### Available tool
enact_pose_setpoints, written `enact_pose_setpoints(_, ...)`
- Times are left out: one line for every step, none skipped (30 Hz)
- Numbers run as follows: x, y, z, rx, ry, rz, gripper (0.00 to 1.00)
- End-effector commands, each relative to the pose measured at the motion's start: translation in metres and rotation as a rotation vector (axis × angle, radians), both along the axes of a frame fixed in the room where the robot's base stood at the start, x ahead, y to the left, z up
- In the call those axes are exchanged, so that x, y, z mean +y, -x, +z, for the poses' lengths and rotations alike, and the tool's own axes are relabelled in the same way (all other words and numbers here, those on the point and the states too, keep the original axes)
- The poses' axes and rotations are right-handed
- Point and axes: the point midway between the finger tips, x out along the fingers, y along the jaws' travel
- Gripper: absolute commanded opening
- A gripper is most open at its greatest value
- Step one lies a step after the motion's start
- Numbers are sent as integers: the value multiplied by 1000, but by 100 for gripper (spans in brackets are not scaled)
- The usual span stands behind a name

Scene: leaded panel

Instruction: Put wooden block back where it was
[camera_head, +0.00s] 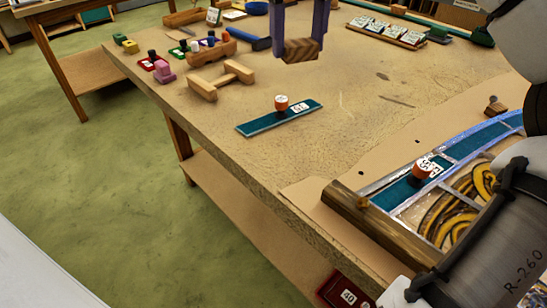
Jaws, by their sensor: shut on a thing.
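My gripper (299,36) shows at the top middle, its two purple fingers pointing down. It is shut on a brown wooden block (302,51) with visible grain. The block sits between the fingertips, near the far part of the workbench (340,110); its height above the top is hard to tell. A smaller wooden block (495,108) lies at the right, by the far edge of the leaded panel (450,190). My own arm covers part of the panel's right side.
A teal glass strip (260,122) with an orange-topped piece (281,103) lies mid-bench. A wooden bar (380,228) borders the panel. A wooden frame piece (222,80), small coloured items and a rack of cards (386,33) stand farther back. The bench middle is mostly clear.

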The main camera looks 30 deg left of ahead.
Motion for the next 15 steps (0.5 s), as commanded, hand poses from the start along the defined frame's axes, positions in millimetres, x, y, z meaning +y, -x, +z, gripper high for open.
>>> enact_pose_setpoints(-1, 0, -1, 0, 0, -2, 20)
enact_pose_setpoints(-1, 0, -1, 0, 0, -2, 20)
enact_pose_setpoints(-2, 0, -3, 0, 0, -2, 20)
enact_pose_setpoints(-2, 0, -5, 1, 1, -2, 20)
enact_pose_setpoints(-2, 0, -8, 1, 0, -1, 20)
enact_pose_setpoints(-2, 0, -15, 2, 1, -1, 20)
enact_pose_setpoints(-2, 0, -21, 2, 1, 0, 20)
enact_pose_setpoints(-3, 0, -29, 3, 1, 0, 20)
enact_pose_setpoints(-3, 0, -39, 3, 1, 1, 20)
enact_pose_setpoints(-3, 0, -46, 3, 1, 1, 20)
enact_pose_setpoints(-3, 0, -54, 3, 2, 1, 20)
enact_pose_setpoints(-3, 1, -65, 3, 2, 0, 20)
enact_pose_setpoints(-3, 1, -73, 3, 2, 0, 20)
enact_pose_setpoints(-3, 0, -82, 4, 2, -1, 20)
enact_pose_setpoints(-3, 1, -92, 2, 1, 1, 20)
